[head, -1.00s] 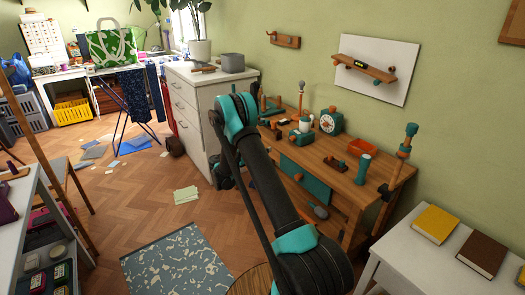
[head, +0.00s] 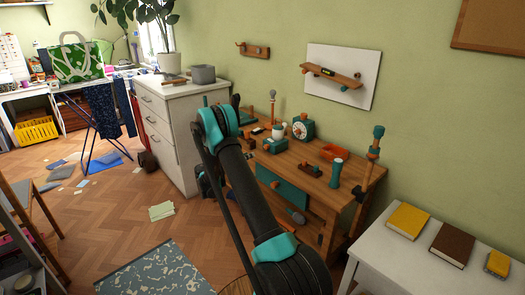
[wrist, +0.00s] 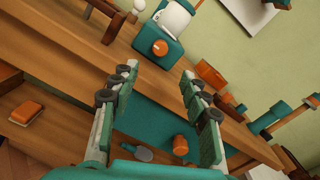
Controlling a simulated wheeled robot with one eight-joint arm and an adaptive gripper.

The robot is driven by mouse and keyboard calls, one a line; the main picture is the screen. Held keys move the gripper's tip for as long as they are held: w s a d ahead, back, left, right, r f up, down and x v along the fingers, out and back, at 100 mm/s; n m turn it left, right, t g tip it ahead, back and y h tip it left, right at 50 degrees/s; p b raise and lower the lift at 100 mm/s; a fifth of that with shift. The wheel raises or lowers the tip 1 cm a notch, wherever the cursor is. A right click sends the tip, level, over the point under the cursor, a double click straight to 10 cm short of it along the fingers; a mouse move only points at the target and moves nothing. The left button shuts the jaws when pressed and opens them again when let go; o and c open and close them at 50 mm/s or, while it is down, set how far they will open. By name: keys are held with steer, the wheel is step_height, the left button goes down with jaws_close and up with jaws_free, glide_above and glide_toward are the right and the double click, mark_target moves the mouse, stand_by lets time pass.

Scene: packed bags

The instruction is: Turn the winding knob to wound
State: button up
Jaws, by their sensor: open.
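A small teal box with a round orange knob (wrist: 160,47) on its face is near the bench's front edge in the wrist view. The box (head: 275,146) shows small in the head view. Behind it stands a teal clock-like device (head: 303,130) with a white dial. I cannot tell for sure which part is the winding knob, nor read any mark on it. My gripper (wrist: 158,72) is open and empty, its two fingers apart and pointing toward the bench, with the orange knob beyond and between the tips. In the head view my arm hides most of the gripper.
The wooden workbench (head: 325,182) carries an orange tray (head: 333,152), a teal cylinder (head: 336,173) and other tools. Its teal drawer (head: 283,184) has an orange knob. A white table (head: 400,262) with books stands at right, a white cabinet (head: 170,120) at left. Papers lie on the floor.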

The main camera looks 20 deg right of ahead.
mark_target(265, 148)
steer(key=x, duration=1.1)
steer(key=shift+d, duration=0.15)
jaws_close()
